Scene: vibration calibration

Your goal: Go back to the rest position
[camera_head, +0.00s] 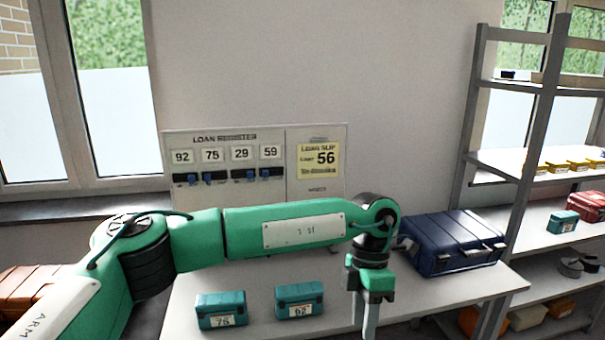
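My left arm, green with black joints, reaches in from the left across the table (255,315). My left gripper (366,318) points down over the front part of the table, to the right of the small teal case labelled 92 (299,297). Its fingers are seen nearly edge-on, so I cannot tell whether they are apart or together, and nothing shows held in them. Another teal case, labelled 75 (221,308), stands left of the 92 case. My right gripper is not in view.
A dark blue case (452,243) sits at the table's right. A shelf rack (530,165) with small cases stands at right.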

